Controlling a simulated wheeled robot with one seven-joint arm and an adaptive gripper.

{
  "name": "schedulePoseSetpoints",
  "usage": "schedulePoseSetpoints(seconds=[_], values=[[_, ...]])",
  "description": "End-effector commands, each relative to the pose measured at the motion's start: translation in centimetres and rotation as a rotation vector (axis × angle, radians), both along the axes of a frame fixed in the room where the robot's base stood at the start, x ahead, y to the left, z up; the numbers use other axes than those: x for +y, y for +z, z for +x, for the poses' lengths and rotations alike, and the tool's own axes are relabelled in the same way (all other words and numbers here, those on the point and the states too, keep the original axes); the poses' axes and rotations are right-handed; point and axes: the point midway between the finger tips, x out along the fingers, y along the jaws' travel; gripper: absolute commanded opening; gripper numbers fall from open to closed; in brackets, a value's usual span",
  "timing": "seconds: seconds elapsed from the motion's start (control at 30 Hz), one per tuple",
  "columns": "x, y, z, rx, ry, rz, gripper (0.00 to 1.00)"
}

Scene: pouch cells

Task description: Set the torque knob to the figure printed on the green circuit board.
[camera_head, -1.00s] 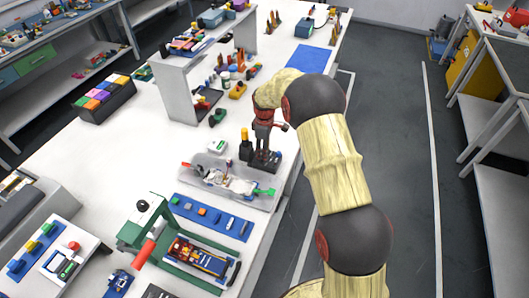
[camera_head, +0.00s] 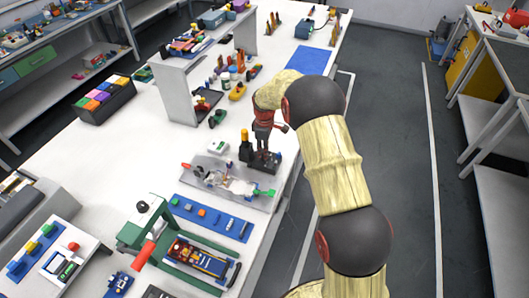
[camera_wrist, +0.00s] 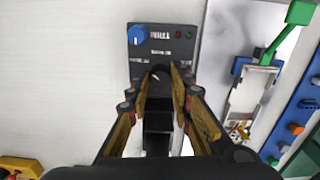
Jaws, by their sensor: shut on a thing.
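A dark control box (camera_wrist: 150,52) lies below my gripper in the wrist view. It has a blue knob (camera_wrist: 138,37) at its upper left, a red and a green light at its upper right, and white lettering too small to read. My gripper (camera_wrist: 160,76) is shut on a dark knob (camera_wrist: 158,72) at the box's near part; the fingers hide much of it, and I cannot read its setting. In the head view, my gripper (camera_head: 263,152) is down at the box (camera_head: 275,162). A small green flat thing (camera_head: 143,74) at upper left may be the circuit board; no figure is readable.
A clear tray (camera_head: 220,190) with a pouch cell and a green clip lies close beside the box. A dark bottle-like thing with a yellow top (camera_head: 245,145) stands close to my gripper. A green press (camera_head: 150,235) and a blue mat (camera_head: 212,218) are nearer.

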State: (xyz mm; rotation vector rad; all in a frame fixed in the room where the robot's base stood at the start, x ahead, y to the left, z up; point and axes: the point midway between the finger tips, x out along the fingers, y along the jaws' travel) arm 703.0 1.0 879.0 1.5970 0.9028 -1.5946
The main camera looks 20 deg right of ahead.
Motion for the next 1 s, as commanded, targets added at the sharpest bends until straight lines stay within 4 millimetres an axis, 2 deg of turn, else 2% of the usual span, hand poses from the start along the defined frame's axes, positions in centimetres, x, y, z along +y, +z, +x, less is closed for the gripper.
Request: schedulePoseSetpoints(seconds=[0.47, 1.0], values=[[0.02, 0.05, -0.05, 0.003, -0.082, -0.001, 0.00], [0.01, 0.14, -0.01, 0.002, -0.546, -0.001, 0.00]])
